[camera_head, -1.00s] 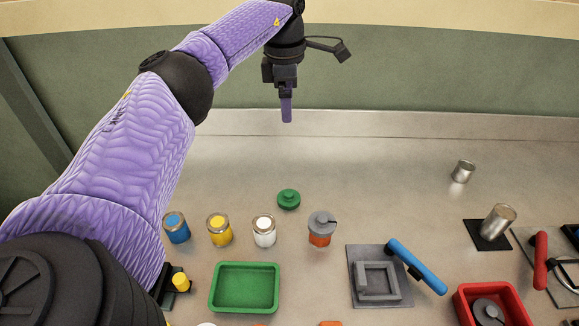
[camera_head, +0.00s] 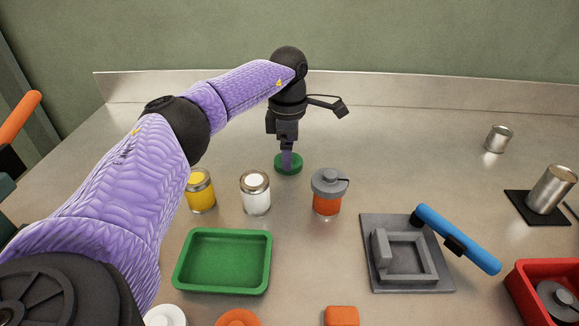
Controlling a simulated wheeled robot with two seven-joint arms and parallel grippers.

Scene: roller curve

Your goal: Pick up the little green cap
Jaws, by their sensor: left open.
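The little green cap (camera_head: 281,168) lies on the metal counter, behind the row of jars. The gripper is open, and the cap's top middle is hidden behind the finger. I cannot tell whether the fingers touch the cap. My right gripper is not in view.
A yellow jar (camera_head: 201,192), a white jar (camera_head: 256,195) and a grey-topped orange jar (camera_head: 327,193) stand in front of the cap. A green tray (camera_head: 178,276), grey fixture (camera_head: 440,280) and blue handle (camera_head: 458,239) are nearer.

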